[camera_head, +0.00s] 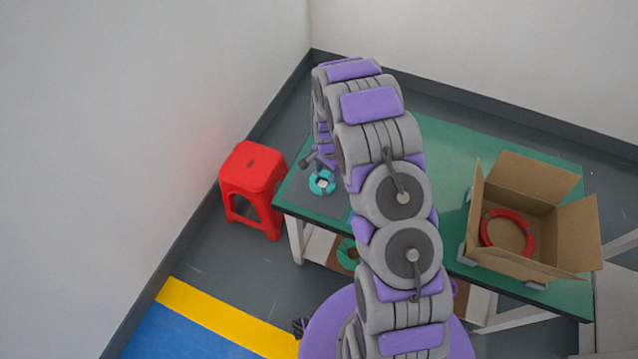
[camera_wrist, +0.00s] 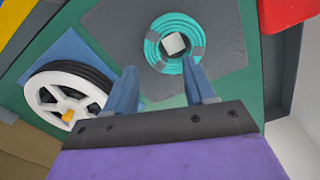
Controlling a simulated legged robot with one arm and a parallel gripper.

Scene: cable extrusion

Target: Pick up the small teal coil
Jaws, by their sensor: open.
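The small teal coil (camera_head: 321,183) lies on a grey mat (camera_head: 305,195) at the left end of the green table, around a small pale block. In the wrist view the coil (camera_wrist: 173,28) sits just beyond my fingertips, with its hole and the pale block (camera_wrist: 174,44) visible. My gripper (camera_wrist: 160,78) is open and empty, its two blue fingers pointing at the coil's near edge. I cannot tell how high the fingers are above it. In the head view my arm hides much of the table, and my gripper is barely visible.
A cardboard box (camera_head: 501,263) with a red coil (camera_head: 508,233) inside stands on the green table (camera_head: 447,165) at right. A red stool (camera_head: 253,170) stands left of the table. A white reel with black cable (camera_wrist: 70,90) lies lower down. A green coil (camera_head: 348,254) is under the table.

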